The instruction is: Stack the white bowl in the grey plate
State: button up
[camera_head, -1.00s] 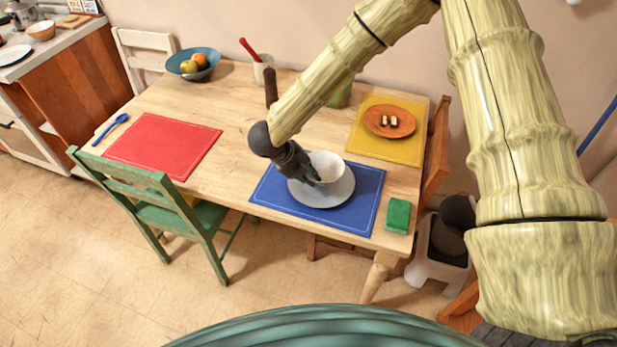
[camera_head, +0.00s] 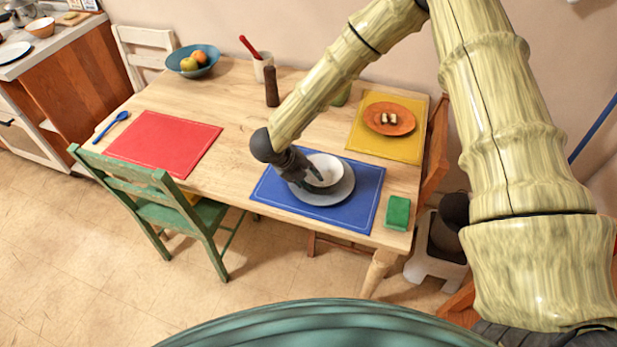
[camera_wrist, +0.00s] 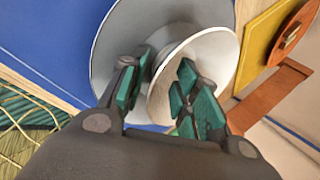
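The white bowl (camera_head: 326,165) sits inside the grey plate (camera_head: 332,197), towards its upper-left side. The plate lies on the blue placemat (camera_head: 361,205). My gripper (camera_head: 312,175) is at the bowl's left side, reaching down to its rim. In the wrist view, my gripper (camera_wrist: 168,62) is open, with a gap between its fingers. One finger is inside the white bowl (camera_wrist: 208,60) and the other is outside it over the grey plate (camera_wrist: 120,40), with the rim between them. The contact under the bowl is hidden.
A green sponge-like block (camera_head: 398,213) lies right of the blue placemat. An orange plate (camera_head: 389,119) with small pieces is on the yellow placemat (camera_head: 385,148). The red placemat (camera_head: 165,140) is empty.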

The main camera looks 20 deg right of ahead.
jog(key=shift+r, duration=0.2)
jog(key=b+v, duration=0.2)
jog(key=v, duration=1)
jog(key=shift+b, duration=0.3)
jog(key=shift+a+f, duration=0.1)
